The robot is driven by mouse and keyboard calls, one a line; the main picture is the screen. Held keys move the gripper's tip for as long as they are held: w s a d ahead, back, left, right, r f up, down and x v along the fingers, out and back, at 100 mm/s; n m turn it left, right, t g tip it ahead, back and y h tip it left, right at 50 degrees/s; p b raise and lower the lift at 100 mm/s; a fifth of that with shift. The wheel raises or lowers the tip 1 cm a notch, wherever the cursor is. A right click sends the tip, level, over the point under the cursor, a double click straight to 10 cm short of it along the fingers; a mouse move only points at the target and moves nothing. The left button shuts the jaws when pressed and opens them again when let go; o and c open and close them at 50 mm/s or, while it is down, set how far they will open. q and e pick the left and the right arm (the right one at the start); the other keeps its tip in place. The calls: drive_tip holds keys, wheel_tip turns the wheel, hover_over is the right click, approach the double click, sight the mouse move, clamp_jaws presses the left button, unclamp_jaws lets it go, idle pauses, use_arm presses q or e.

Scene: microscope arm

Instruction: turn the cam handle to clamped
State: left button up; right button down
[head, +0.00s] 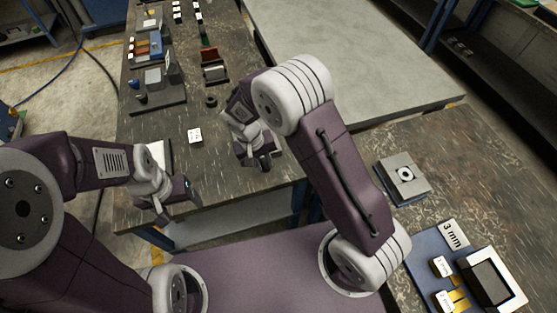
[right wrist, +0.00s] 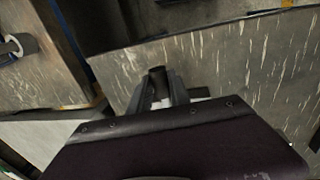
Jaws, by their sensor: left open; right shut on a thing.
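My right gripper (head: 264,160) is over the front part of the dark worktop, pointing down. In the right wrist view its fingers (right wrist: 157,98) are closed around a small dark cylindrical piece (right wrist: 157,76). The head view does not show this piece clearly, and I cannot tell whether it is the cam handle. My left gripper (head: 182,204) is open and empty near the front edge of the left worktop, left of the right gripper. No cam handle can be made out with certainty.
A grey block with a round centre (head: 403,178) sits on the right worktop. A blue board marked 3 mm (head: 424,244) lies in front of it. A white labelled cube (head: 195,136) and a dark ring (head: 211,101) lie on the left worktop. A pale slab (head: 350,55) is behind.

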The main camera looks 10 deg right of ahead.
drive_tip(key=a+m, duration=0.3)
drive_tip(key=shift+w+r+g+p, duration=0.1)
drive_tip(key=shift+w+g+p, duration=0.15)
drive_tip(key=shift+g+p, duration=0.1)
drive_tip(key=shift+w+a+m+g+p, duration=0.15)
drive_tip(key=shift+w+a+m+p, duration=0.1)
drive_tip(key=shift+a+m, duration=0.5)
drive_tip(key=shift+w+a+m+g+p, duration=0.15)
drive_tip(key=shift+w+a+m, duration=0.15)
drive_tip(key=shift+m, duration=0.75)
drive_tip(key=shift+a, duration=0.1)
drive_tip(key=c, duration=1.2)
unclamp_jaws()
drive_tip(key=shift+c, duration=0.2)
drive_tip(key=v, duration=0.9)
